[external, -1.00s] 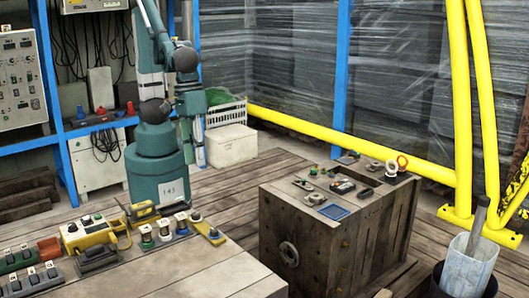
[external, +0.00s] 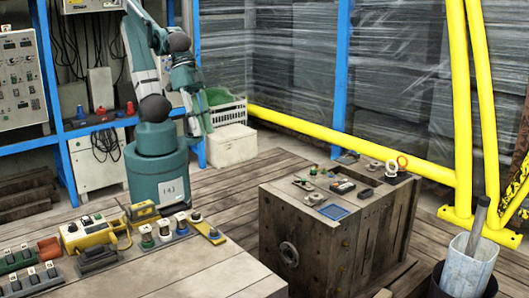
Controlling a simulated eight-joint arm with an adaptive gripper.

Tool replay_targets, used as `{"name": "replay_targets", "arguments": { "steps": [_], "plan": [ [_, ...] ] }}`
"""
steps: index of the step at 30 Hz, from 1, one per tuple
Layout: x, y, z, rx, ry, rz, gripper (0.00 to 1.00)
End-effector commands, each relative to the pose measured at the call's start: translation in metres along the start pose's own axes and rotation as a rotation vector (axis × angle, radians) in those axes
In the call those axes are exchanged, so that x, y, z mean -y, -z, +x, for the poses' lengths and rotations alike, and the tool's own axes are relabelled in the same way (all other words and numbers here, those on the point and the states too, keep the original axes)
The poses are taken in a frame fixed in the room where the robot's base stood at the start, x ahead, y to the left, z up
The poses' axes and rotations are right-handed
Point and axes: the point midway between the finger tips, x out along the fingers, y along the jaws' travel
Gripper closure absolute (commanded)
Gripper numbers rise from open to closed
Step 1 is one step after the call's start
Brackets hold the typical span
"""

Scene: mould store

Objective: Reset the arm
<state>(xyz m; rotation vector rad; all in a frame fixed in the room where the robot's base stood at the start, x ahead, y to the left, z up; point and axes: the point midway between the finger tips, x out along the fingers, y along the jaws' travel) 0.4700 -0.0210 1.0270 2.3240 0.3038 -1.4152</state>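My teal arm stands on its round base at the left centre, behind the front table (external: 215,268). Its upper links are folded, and the forearm hangs down on the right side. My gripper (external: 195,126) points downward beside the base, in front of a white crate. It is small and partly blends with the arm, so I cannot tell whether its fingers are open or shut. It touches neither the table nor the wooden crate block, and I see nothing clearly held in it.
The front table carries a yellow control box (external: 88,234), knobs and switches. A wooden block (external: 290,225) at the right holds small parts. A blue frame, yellow rails (external: 330,140) and a bucket (external: 465,265) surround the area. Floor between table and block is clear.

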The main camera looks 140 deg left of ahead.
Motion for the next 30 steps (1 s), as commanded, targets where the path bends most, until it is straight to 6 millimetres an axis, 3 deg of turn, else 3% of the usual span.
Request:
{"name": "replay_targets", "arguments": {
  "steps": [12, 27, 30],
  "plan": [
    [0.024, -0.010, -0.023, -0.117, -0.014, 0.380, 0.77],
    [0.028, -0.011, -0.027, -0.142, -0.010, 0.462, 0.77],
    [0.028, -0.011, -0.027, -0.142, -0.010, 0.462, 0.64]
  ]
}}
